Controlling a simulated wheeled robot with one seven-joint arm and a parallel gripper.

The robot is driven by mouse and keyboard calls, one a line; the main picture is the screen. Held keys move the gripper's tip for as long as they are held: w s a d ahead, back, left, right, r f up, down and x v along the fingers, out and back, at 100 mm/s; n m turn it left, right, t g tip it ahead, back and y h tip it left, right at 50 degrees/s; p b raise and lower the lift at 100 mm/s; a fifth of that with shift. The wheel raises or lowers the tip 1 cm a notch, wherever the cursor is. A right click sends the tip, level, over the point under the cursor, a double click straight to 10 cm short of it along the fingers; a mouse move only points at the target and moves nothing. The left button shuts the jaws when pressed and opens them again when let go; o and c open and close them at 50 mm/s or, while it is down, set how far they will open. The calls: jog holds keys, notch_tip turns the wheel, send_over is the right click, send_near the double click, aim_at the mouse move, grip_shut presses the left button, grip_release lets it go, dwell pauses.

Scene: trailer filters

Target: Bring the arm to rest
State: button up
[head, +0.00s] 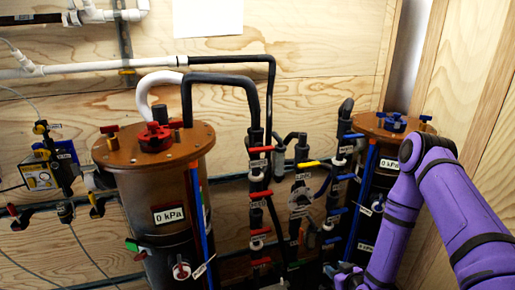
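My purple arm (459,214) comes up from the lower right corner, bends at a grey and purple joint near the right tank, and runs down to the bottom edge. Its far end passes in front of the lower part of the right tank (377,185). My gripper is not seen; the arm leaves the picture at the bottom, so its fingers and anything in them are hidden.
A large left tank (156,205) with a brown lid and a 0 kPa label stands left of centre. Between the tanks are black pipes with red, blue and yellow valve handles (258,196). Wooden walls close the back and right. White pipes (95,66) run at upper left.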

jog(key=w+d+r+n+g+h, duration=0.1)
jog(key=w+r, duration=0.2)
jog(key=r, duration=0.6)
jog(key=w+d+r+g, duration=0.1)
jog(key=w+d+r, duration=0.15)
jog(key=r, duration=0.65)
jog(key=s+r+m+g+h, duration=0.1)
jog(key=s+r+g+h, duration=0.2)
jog(key=r, duration=1.4)
jog(key=s+r+m, duration=0.2)
jog(key=s+r, duration=1.2)
jog(key=s+r+m+g, duration=0.1)
jog(key=s+r, duration=0.2)
jog(key=s, duration=0.6)
jog(key=s+r+m+g, duration=0.1)
jog(key=s+r, duration=0.2)
jog(key=s, duration=0.6)
jog(key=shift+s+a, duration=0.2)
jog(key=shift+w, duration=0.1)
